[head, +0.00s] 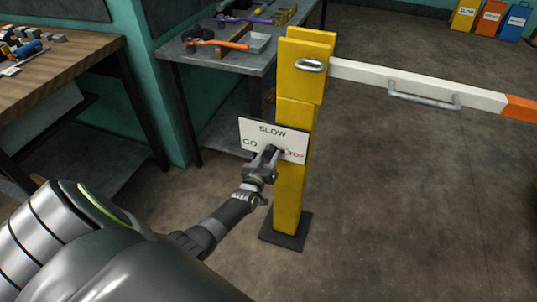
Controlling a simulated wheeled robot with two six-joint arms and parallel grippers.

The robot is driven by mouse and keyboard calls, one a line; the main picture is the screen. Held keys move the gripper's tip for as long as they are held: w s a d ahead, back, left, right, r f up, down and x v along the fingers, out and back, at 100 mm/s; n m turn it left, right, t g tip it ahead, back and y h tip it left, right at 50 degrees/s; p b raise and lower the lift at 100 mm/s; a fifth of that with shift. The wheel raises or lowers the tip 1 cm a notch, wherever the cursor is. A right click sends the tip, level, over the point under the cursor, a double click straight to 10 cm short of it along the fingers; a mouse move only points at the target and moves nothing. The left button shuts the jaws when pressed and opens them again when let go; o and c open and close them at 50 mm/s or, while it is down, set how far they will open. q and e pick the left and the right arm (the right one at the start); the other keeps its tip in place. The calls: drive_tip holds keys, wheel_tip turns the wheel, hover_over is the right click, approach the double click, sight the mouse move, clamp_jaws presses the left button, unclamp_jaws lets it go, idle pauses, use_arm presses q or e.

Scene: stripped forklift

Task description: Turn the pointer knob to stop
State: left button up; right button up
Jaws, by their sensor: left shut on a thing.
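The white sign plate (254,132) is fixed to the yellow post (289,195). It carries the words GO at left, SLOW at top and STOP at right, the last partly covered. My left gripper (270,155) is at the lower middle of the plate, shut on the pointer knob. The knob is mostly hidden by the fingers, so I cannot tell exactly which word it points at. My right gripper is not in view.
A white and orange barrier arm (420,88) with a metal handle extends right from the post top. A grey bench (190,55) with tools stands behind, a wooden-topped bench (75,65) at left. Yellow, orange and blue bins (490,18) stand far right. The floor at right is clear.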

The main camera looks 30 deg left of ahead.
use_arm(q)
drive_tip(key=shift+m, duration=0.6)
drive_tip(key=shift+m+p, duration=0.3)
drive_tip(key=shift+m, duration=0.1)
drive_tip(key=shift+f, duration=0.1)
drive_tip(key=o, duration=0.7)
drive_tip(key=shift+o, duration=1.3)
